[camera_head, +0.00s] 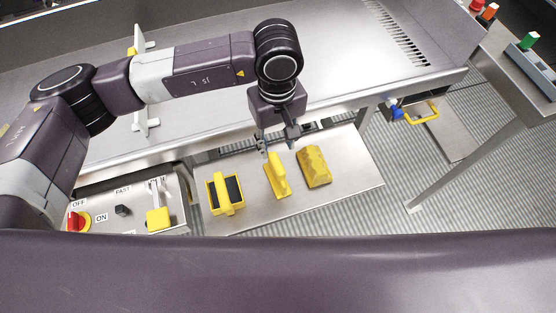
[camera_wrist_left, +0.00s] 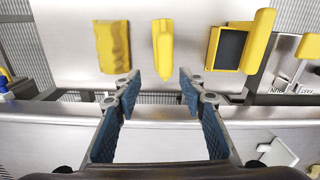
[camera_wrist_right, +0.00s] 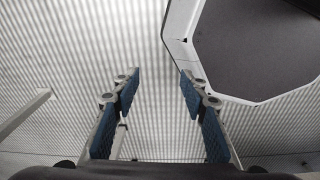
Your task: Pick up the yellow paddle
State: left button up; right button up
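The narrow yellow tool that I take for the yellow paddle (camera_head: 277,176) lies on a metal shelf, in the middle of three yellow items. Its handle side points toward the front of the shelf in the head view. My left gripper (camera_head: 277,147) hangs just behind and above it. In the left wrist view the paddle (camera_wrist_left: 163,55) is ahead, in line with the gap between the open, empty fingers (camera_wrist_left: 161,86). Whether a fingertip touches it I cannot tell. My right gripper (camera_wrist_right: 157,84) is open and empty above a ribbed floor.
A yellow block with a wavy surface (camera_head: 314,166) lies right of the paddle, and a yellow-handled black pad (camera_head: 213,189) lies left. The metal shelf (camera_head: 352,172) has bare room at right. A steel table edge (camera_head: 350,92) runs behind; a control panel (camera_head: 100,207) stands at left.

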aim_at(277, 162)
pick_arm(q)
jog(key=s+f+p, duration=0.2)
jog(key=f, duration=0.1)
jog(key=shift+s+a+f+p, duration=0.1)
jog(key=shift+s+p, duration=0.1)
jog(key=shift+p, duration=0.1)
jog(key=f, duration=0.2)
jog(key=shift+w+f+p, duration=0.2)
jog(key=shift+f+p, duration=0.15)
jog(key=shift+f, duration=0.05)
jog(key=c, duration=0.9)
grip_shut()
pick_arm(e)
jog(key=r, duration=0.1)
jog(key=s+r, duration=0.2)
jog(key=shift+s+a+r, duration=0.1)
jog(key=shift+a+r, duration=0.1)
jog(key=shift+a, duration=0.1)
